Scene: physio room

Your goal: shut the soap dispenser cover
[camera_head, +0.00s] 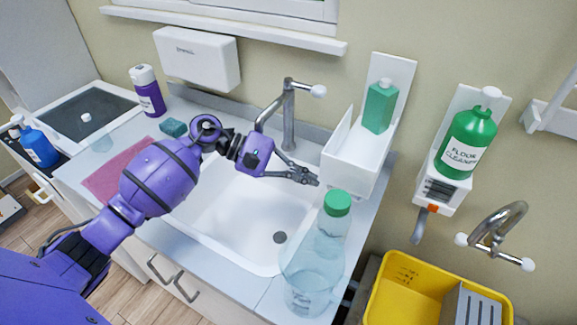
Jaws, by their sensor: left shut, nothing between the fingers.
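The soap dispenser (396,75) is a white wall unit with a green soap bottle (379,108) standing in it. Its white cover (350,178) is open, hanging forward and down from the wall like a box with its inside showing. My left gripper (314,180) is shut and empty, over the sink at the lower left of the cover. Its fingertips are close to the cover's front; I cannot tell whether they touch it. My right gripper is not in view.
A tap (289,115) rises behind the white sink (235,215). A clear bottle with a green cap (337,203) stands on the counter's front right. A green floor cleaner bottle (467,141) hangs on the wall to the right, above a yellow bucket (400,292).

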